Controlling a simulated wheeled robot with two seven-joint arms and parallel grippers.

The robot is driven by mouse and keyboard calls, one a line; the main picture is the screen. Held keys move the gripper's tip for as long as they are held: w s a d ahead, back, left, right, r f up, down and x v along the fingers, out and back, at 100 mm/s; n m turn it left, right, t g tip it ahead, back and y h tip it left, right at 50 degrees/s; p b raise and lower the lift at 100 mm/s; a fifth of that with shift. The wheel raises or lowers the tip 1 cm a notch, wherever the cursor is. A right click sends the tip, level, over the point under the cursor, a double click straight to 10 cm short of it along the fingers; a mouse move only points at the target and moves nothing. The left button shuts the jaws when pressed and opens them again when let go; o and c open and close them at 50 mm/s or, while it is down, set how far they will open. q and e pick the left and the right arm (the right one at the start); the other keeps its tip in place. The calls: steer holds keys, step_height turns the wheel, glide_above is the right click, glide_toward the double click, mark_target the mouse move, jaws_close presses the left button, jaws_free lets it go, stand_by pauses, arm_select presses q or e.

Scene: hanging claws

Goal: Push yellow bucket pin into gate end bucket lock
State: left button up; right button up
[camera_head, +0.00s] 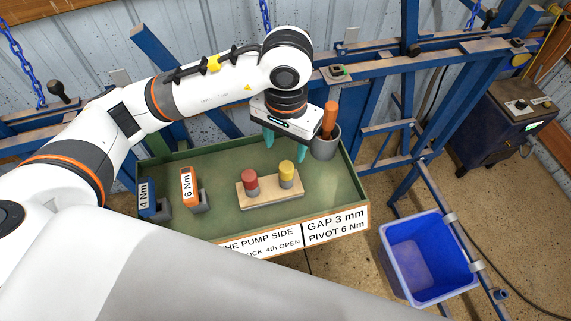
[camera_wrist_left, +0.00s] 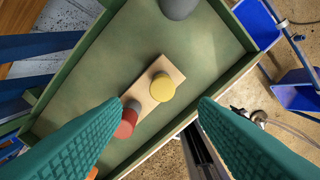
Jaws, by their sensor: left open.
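The yellow bucket pin (camera_head: 287,168) stands upright with its grey base in a wooden block (camera_head: 262,198), beside a red pin (camera_head: 251,179). The block lies in a green tray (camera_head: 352,192). My left gripper (camera_head: 291,143) is open and empty above the back of the tray, behind the pins in the head view. In the left wrist view, the yellow pin (camera_wrist_left: 162,87) shows between the spread teal fingers (camera_wrist_left: 160,103), below them and untouched. A blue bucket (camera_head: 427,258) hangs on the blue frame at right. I cannot make out its lock clearly. My right gripper is out of view.
A grey cup with an orange-handled tool (camera_head: 329,122) stands in the tray's back right corner, close to my left gripper. Blue and orange torque tools (camera_head: 189,187) stand at the tray's left. Blue frame bars and a dark cabinet (camera_head: 511,122) fill the right.

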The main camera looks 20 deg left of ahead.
mark_target(286, 165)
arm_select(q)
step_height(286, 165, down, 3)
steer(key=shift+w+a+f+p, duration=0.1)
steer(key=shift+p, duration=0.25)
steer(key=shift+w+f, duration=0.1)
steer(key=shift+f, duration=0.1)
steer(key=f+p, duration=0.1)
steer(key=f, duration=0.1)
steer(key=f+p, duration=0.1)
steer(key=f, duration=0.1)
steer(key=shift+s+d+f+p, duration=0.1)
steer(key=shift+s+d+p, duration=0.1)
steer(key=shift+d+p, duration=0.15)
steer(key=shift+w+a+f, duration=0.15)
steer(key=shift+f, duration=0.2)
steer(key=c, duration=1)
